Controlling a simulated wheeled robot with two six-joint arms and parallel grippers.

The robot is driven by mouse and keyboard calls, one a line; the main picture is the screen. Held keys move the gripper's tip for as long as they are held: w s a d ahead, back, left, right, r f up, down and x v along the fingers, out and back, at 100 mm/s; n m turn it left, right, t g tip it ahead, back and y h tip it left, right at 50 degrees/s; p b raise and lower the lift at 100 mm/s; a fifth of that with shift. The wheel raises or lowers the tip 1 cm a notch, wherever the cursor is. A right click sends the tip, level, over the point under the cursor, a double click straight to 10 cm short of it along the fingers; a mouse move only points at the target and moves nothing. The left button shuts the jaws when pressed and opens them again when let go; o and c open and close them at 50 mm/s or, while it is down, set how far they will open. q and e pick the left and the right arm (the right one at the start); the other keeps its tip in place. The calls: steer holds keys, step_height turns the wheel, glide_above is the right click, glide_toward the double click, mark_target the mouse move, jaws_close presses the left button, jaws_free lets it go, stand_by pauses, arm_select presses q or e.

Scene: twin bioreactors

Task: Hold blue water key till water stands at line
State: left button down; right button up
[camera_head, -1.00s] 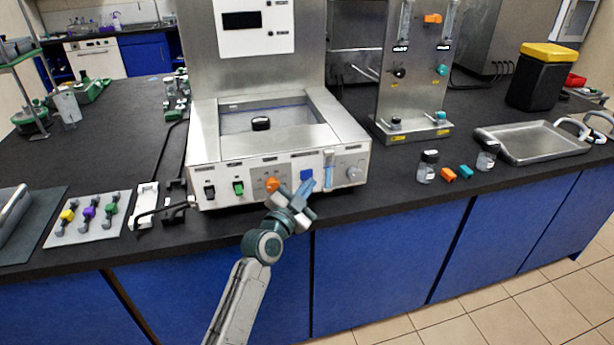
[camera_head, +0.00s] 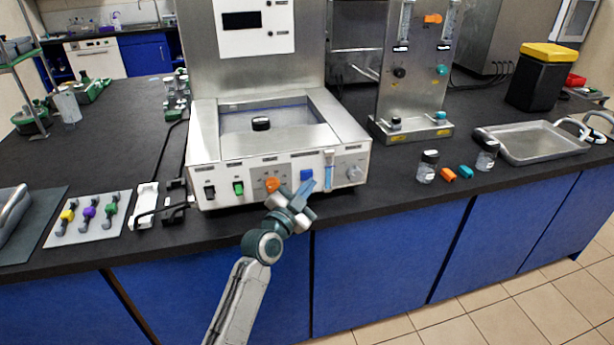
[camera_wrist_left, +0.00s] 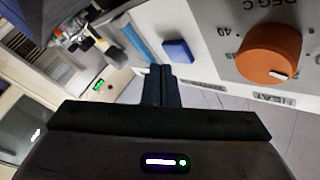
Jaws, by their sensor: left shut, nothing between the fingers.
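The blue water key (camera_head: 306,174) sits on the front panel of the steel bath unit, right of the orange heat knob (camera_head: 272,185). My left gripper (camera_head: 303,191) is in front of the panel, its fingers shut and empty, tips just below the key. In the left wrist view, the shut fingers (camera_wrist_left: 158,82) point toward the blue key (camera_wrist_left: 178,51), close to it; contact cannot be told. A sight tube (camera_head: 328,172) with blue in it stands right of the key; its level against a line is too small to read. My right gripper is not in view.
A grey knob (camera_head: 354,173) is right of the tube; black (camera_head: 209,192) and green (camera_head: 238,188) switches are at left. A grey tray (camera_head: 545,143) and small bottles stand on the bench to the right. The counter's front edge lies under the arm.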

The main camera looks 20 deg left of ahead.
arm_select(q)
steer(key=shift+w+a+b, duration=0.25)
steer(key=shift+w+b, duration=0.1)
stand_by(0.3)
steer(key=shift+w+a+b, duration=0.2)
steer(key=shift+w+b, duration=0.1)
stand_by(0.6)
stand_by(3.2)
steer(key=shift+s+d, duration=0.45)
steer(key=shift+s, duration=0.25)
steer(key=shift+s+d, duration=0.7)
steer(key=shift+s, duration=0.35)
steer(key=shift+s+d, duration=0.7)
steer(key=shift+s, duration=0.3)
